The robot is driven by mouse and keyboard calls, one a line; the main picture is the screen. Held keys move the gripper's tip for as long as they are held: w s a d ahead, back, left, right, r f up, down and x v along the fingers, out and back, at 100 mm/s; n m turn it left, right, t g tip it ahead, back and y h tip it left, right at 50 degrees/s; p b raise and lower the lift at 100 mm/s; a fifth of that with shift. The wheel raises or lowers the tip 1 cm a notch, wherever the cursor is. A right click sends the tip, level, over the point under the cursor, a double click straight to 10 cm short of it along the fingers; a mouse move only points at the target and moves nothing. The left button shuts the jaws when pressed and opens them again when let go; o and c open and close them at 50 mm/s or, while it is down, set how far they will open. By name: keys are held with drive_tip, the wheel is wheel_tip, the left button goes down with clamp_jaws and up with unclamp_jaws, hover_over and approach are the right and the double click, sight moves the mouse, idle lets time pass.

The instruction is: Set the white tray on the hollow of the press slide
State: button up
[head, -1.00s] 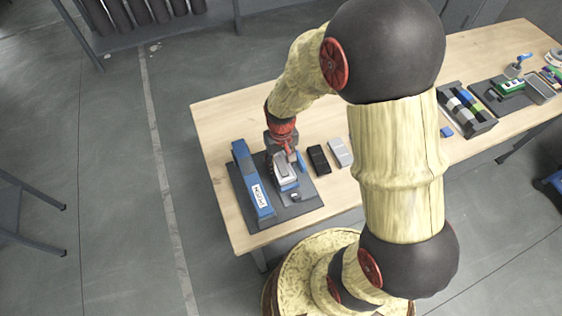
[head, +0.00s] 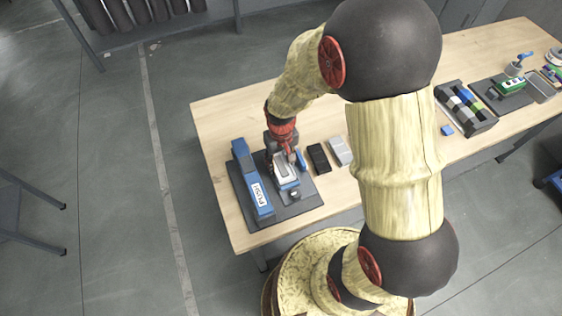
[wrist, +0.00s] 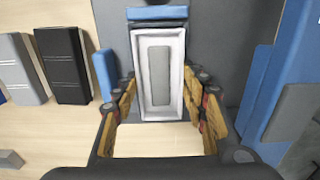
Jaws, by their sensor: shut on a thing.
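The white tray (wrist: 172,110) is long and narrow, with a raised rim and a grey inner panel. It also shows in the head view (head: 285,171). My gripper (wrist: 161,92) is shut on the tray, one finger on each long side; in the head view my gripper (head: 287,157) is partly hidden by its own wrist. The tray is over the blue press slide (wrist: 157,13), whose blue end shows beyond the tray's far edge. The slide's hollow is hidden under the tray. I cannot tell whether the tray touches the slide.
A blue press body with a label (head: 262,197) stands left of the slide on a dark base plate (head: 290,215). A blue upright piece (wrist: 104,73) stands close beside one finger. A black block (head: 318,158) and a grey block (head: 340,151) lie to the right on the wooden table.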

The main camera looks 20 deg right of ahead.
idle(0.4)
drive_tip(key=o, duration=1.2)
drive_tip(key=shift+o, duration=1)
drive_tip(key=shift+o, duration=1)
drive_tip(key=shift+r, duration=0.1)
drive_tip(key=shift+r+p, duration=2.75)
drive_tip(key=shift+r, duration=0.7)
